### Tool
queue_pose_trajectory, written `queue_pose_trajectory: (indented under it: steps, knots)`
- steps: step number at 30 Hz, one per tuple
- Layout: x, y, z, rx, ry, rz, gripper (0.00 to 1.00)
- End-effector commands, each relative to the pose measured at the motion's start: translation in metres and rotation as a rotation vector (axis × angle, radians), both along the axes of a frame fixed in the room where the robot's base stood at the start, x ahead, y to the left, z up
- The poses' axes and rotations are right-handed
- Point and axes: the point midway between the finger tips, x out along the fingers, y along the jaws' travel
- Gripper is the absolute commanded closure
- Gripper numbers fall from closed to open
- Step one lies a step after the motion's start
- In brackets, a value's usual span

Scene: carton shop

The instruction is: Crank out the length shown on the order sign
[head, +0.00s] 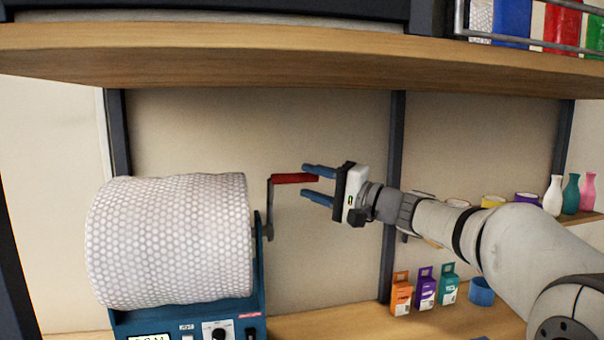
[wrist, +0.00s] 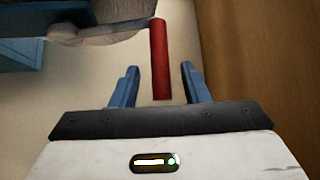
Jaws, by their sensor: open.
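A large roll of white bubble wrap (head: 168,240) sits in a blue dispenser (head: 262,282) at the left of the head view. A grey crank arm (head: 269,212) on its right side carries a red handle (head: 294,178), which points right. My gripper (head: 311,182) is open, with its blue fingertips by the handle's free end. In the wrist view the red handle (wrist: 160,62) reaches between the two fingers (wrist: 158,80), with a gap on each side. A small display (head: 150,338) on the dispenser is cut off by the frame's bottom edge. I cannot make out an order sign.
A wooden shelf (head: 300,58) runs above the roll and arm. Small orange, purple and teal boxes (head: 425,289) and a blue tape roll (head: 481,291) stand on the lower board. Vases (head: 571,194) stand at the far right. The wall behind the crank is clear.

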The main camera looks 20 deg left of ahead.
Motion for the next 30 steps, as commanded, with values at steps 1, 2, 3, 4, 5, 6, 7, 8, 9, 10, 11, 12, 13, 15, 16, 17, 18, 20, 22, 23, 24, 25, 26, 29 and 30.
queue_pose_trajectory:
  steps: [1, 2, 3, 4, 5, 6, 7, 8, 9, 10, 11, 12, 13, 15, 16, 17, 18, 20, 22, 23, 24, 25, 26, 29, 30]
  knots:
    - [0.001, 0.01, 0.004, 0.0, 0.001, 0.004, 0.59]
    - [0.002, 0.014, 0.004, -0.001, 0.001, 0.003, 0.59]
    - [0.004, 0.02, 0.005, -0.001, 0.002, 0.003, 0.59]
    - [0.005, 0.024, 0.006, 0.0, 0.002, 0.003, 0.59]
    - [0.005, 0.027, 0.006, 0.0, 0.002, 0.003, 0.59]
    - [0.006, 0.031, 0.007, 0.0, 0.002, 0.002, 0.59]
    - [0.007, 0.033, 0.006, -0.001, 0.002, 0.001, 0.59]
    - [0.008, 0.036, 0.006, -0.001, 0.002, 0.001, 0.59]
    - [0.008, 0.038, 0.006, -0.002, 0.002, 0.001, 0.59]
    - [0.008, 0.039, 0.006, -0.002, 0.002, 0.002, 0.59]
    - [0.008, 0.04, 0.006, -0.001, 0.002, 0.002, 0.59]
    - [0.008, 0.041, 0.006, -0.001, 0.001, 0.002, 0.59]
    - [0.008, 0.041, 0.006, -0.001, 0.001, 0.002, 0.59]
    - [0.008, 0.041, 0.005, -0.001, 0.001, 0.002, 0.59]
    - [0.008, 0.041, 0.005, -0.001, 0.001, 0.001, 0.59]
    - [0.008, 0.041, 0.005, -0.001, 0.001, 0.001, 0.59]
    - [0.008, 0.041, 0.005, -0.001, 0.001, 0.002, 0.59]
    - [0.008, 0.041, 0.005, -0.002, 0.001, 0.002, 0.63]
    - [0.008, 0.041, 0.005, -0.002, 0.001, 0.002, 0.68]
    - [0.008, 0.041, 0.005, -0.002, 0.001, 0.002, 0.71]
    - [0.008, 0.041, 0.005, -0.002, 0.001, 0.002, 0.74]
    - [0.008, 0.041, 0.005, -0.002, 0.001, 0.002, 0.77]
    - [0.008, 0.041, 0.005, -0.002, 0.001, 0.002, 0.79]
    - [0.008, 0.041, 0.005, -0.002, 0.001, 0.002, 0.87]
    - [0.008, 0.041, 0.005, -0.002, 0.002, 0.002, 0.9]
